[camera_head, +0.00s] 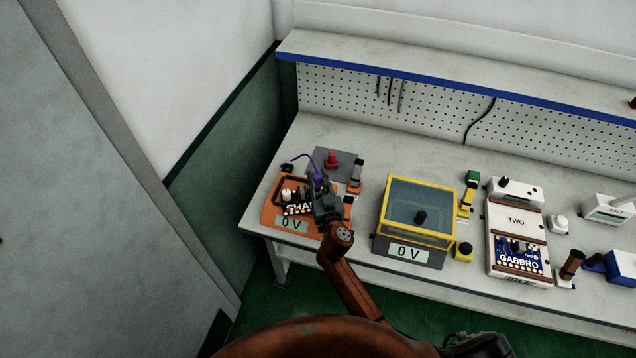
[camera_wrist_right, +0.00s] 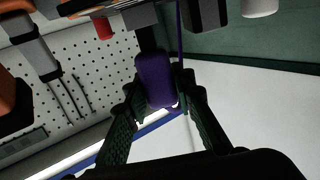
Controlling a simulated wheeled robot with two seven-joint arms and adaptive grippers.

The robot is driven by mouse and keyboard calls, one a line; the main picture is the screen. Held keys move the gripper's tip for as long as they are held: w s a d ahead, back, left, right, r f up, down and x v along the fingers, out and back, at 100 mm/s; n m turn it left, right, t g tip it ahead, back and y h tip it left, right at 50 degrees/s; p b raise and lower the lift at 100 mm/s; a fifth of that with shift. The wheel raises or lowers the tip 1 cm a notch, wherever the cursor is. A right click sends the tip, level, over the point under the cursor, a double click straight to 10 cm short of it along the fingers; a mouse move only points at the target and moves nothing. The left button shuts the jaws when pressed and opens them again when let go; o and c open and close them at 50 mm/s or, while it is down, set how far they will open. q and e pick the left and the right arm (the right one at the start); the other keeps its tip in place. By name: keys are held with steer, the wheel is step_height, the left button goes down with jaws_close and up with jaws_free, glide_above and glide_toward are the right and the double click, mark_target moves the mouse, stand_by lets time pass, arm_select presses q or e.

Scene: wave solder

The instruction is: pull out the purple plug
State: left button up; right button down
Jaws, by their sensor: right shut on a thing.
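The purple plug (camera_head: 318,177) is at the left end of the bench, above the orange unit, with a thin purple cord curving off to its left. In the right wrist view the purple plug (camera_wrist_right: 155,80) sits between the two dark fingers of my right gripper (camera_wrist_right: 158,98), which is shut on it. My right gripper (camera_head: 321,188) covers part of the plug in the head view. A dark piece (camera_wrist_right: 147,38) lies beyond the plug's far end; I cannot tell whether the plug is seated in a socket. My left gripper is not in view.
A red knob (camera_head: 332,160) stands on a grey plate behind. A pegboard (camera_head: 430,105) closes the back.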

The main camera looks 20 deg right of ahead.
steer(key=shift+r+p, duration=2.05)
steer(key=shift+r, duration=0.55)
